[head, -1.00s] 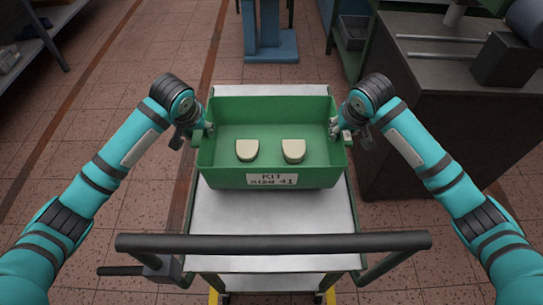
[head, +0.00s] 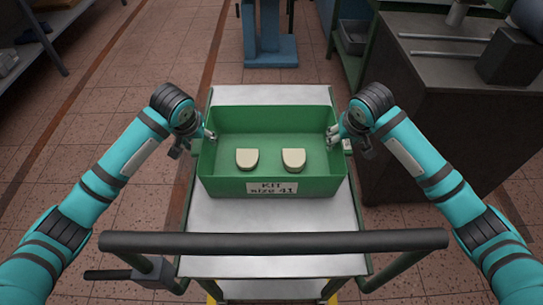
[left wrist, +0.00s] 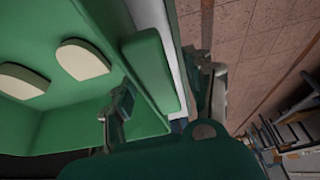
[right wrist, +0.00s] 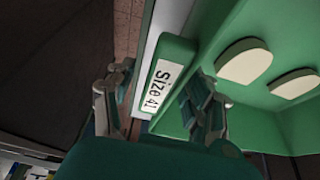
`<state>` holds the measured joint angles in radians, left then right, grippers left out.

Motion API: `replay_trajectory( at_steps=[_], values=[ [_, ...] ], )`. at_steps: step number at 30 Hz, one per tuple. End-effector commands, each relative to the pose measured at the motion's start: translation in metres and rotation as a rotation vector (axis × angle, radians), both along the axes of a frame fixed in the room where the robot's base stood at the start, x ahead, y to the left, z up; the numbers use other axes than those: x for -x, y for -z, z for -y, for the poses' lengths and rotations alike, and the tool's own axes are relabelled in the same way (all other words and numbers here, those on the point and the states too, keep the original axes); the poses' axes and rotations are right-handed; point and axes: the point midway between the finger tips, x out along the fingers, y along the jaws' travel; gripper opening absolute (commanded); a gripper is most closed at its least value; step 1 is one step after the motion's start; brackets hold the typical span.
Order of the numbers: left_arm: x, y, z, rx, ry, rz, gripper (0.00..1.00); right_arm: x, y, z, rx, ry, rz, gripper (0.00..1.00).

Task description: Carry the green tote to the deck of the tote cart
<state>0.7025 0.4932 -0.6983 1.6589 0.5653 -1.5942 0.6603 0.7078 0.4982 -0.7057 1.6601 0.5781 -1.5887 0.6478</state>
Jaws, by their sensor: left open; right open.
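The green tote (head: 272,187) stands upright on the pale metal deck (head: 222,212) of the tote cart, label side towards me. Two cream shoe lasts (head: 247,159) (head: 293,159) lie inside. My left gripper (head: 200,139) is open at the tote's left end. In the left wrist view its fingers (left wrist: 166,98) are apart, either side of the green end grip and wall (left wrist: 153,68). My right gripper (head: 338,140) is open at the right end. In the right wrist view its fingers (right wrist: 155,102) straddle the end grip (right wrist: 168,80), labelled "Size 41". Contact is unclear.
The cart's dark push bar (head: 270,242) runs across in front of me. A dark workbench (head: 440,110) with metal rods stands close on the right. A blue stand (head: 270,48) is behind the cart. The tiled floor on the left (head: 110,110) is free.

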Motion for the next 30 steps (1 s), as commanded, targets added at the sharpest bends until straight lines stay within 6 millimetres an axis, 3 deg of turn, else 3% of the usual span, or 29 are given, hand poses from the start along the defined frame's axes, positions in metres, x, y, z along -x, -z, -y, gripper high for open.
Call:
replay_trajectory(
  at_steps=[7, 21, 26, 30],
  values=[
    [0.006, -0.017, 0.002, 0.004, 0.002, 0.002, 0.53, 0.000, 0.000, -0.002, -0.004, -0.002, 0.001, 0.53],
    [0.040, -0.100, 0.001, 0.001, 0.000, 0.002, 0.53, 0.000, 0.000, -0.002, -0.005, -0.002, 0.001, 0.53],
    [0.045, -0.110, 0.001, 0.000, 0.000, 0.001, 0.53, 0.001, -0.002, -0.002, -0.006, -0.002, 0.002, 0.53],
    [0.046, -0.111, 0.001, 0.000, 0.000, 0.000, 0.53, 0.005, -0.016, -0.002, -0.007, -0.003, 0.005, 0.53]
  ],
)
